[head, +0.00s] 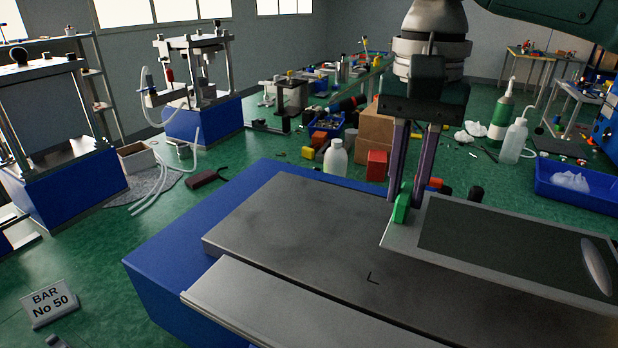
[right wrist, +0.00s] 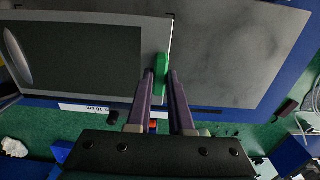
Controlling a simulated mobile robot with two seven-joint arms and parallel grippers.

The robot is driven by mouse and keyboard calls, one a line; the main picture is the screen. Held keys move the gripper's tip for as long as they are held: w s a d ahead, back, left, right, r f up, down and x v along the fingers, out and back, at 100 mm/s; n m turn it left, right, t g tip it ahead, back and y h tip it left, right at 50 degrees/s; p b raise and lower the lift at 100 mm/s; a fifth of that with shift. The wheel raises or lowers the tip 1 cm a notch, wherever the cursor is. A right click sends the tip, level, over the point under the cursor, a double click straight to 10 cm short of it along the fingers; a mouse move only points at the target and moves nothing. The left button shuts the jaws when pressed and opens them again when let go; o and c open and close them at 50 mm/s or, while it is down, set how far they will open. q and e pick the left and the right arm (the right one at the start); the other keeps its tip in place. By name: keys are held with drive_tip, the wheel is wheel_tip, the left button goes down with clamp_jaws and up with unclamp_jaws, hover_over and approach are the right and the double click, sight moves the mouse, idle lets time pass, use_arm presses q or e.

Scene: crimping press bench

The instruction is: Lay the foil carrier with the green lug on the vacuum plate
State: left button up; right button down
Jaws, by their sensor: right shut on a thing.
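The foil carrier (head: 402,240) is a light grey frame around a dark panel (head: 500,250), with a green lug (head: 402,207) at its left end. My right gripper (head: 408,196) points down and is shut on the green lug. In the right wrist view the gripper (right wrist: 165,78) has the lug (right wrist: 162,62) between its two purple fingers. The vacuum plate (head: 300,225) is a dark grey slab on a blue base. The carrier lies flat over its right part; I cannot tell whether it touches. My left gripper is not in view.
A lighter grey ledge (head: 270,305) runs along the plate's front, and a small corner mark (head: 372,279) shows on the plate. The plate's left part is bare. A sign reading BAR No 50 (head: 48,302) stands at lower left. A white bottle (head: 335,158) and red block (head: 376,165) stand behind.

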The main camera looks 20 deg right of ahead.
sight(400, 216)
drive_tip(key=shift+f, duration=2.6)
drive_tip(key=c, duration=0.8)
unclamp_jaws()
wheel_tip(400, 216, up, 12)
drive_tip(key=shift+w+r, duration=0.1)
drive_tip(key=shift+r, duration=0.05)
